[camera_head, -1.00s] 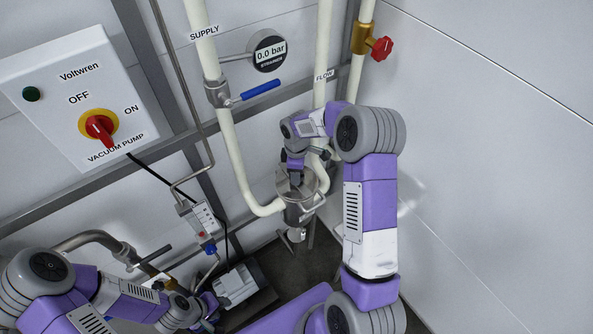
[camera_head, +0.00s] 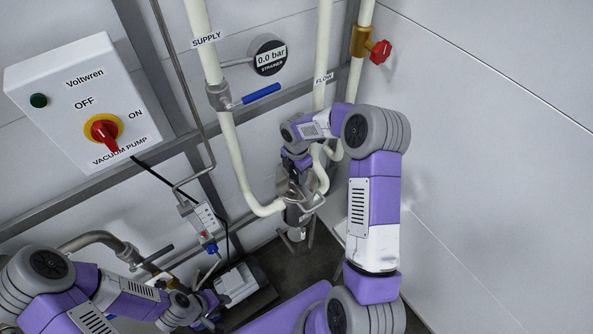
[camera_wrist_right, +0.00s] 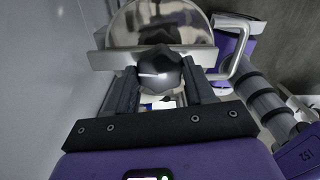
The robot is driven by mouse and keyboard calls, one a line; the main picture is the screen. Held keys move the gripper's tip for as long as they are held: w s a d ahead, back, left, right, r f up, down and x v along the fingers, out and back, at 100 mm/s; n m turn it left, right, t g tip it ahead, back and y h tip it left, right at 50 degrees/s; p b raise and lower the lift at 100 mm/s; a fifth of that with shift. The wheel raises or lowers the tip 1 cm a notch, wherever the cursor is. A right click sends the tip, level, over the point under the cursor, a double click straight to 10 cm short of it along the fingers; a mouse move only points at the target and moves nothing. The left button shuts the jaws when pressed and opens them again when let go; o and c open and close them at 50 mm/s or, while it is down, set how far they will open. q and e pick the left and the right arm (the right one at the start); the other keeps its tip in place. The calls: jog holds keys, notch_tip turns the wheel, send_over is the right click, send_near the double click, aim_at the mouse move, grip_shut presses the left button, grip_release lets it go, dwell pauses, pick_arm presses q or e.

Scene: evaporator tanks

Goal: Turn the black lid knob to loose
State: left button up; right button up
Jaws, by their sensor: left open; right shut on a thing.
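The black lid knob (camera_wrist_right: 160,68) shows in the right wrist view, between the two fingers of my right gripper (camera_wrist_right: 160,88). The gripper is shut on it. Behind the knob is a round shiny metal lid (camera_wrist_right: 165,22) with a flat metal bar across it. In the head view my right gripper (camera_head: 296,178) reaches down onto the top of the metal strainer vessel (camera_head: 300,212) and hides the knob. My left gripper (camera_head: 208,308) is open at the lower left, partly hidden by its own arm, away from the strainer.
Pale pipes run down to the strainer, with a blue-handled valve (camera_head: 261,94) and a gauge reading 0.0 bar (camera_head: 269,57) above. A vacuum pump switch box (camera_head: 85,95) hangs at left. A red valve knob (camera_head: 380,51) is upper right. The bare wall at right is clear.

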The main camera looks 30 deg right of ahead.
aim_at(296, 174)
jog(key=shift+n, duration=0.6)
jog(key=o, duration=1)
jog(key=shift+o, duration=0.2)
notch_tip(296, 174, up, 8)
jog(key=shift+f, duration=0.15)
jog(key=shift+f, duration=0.1)
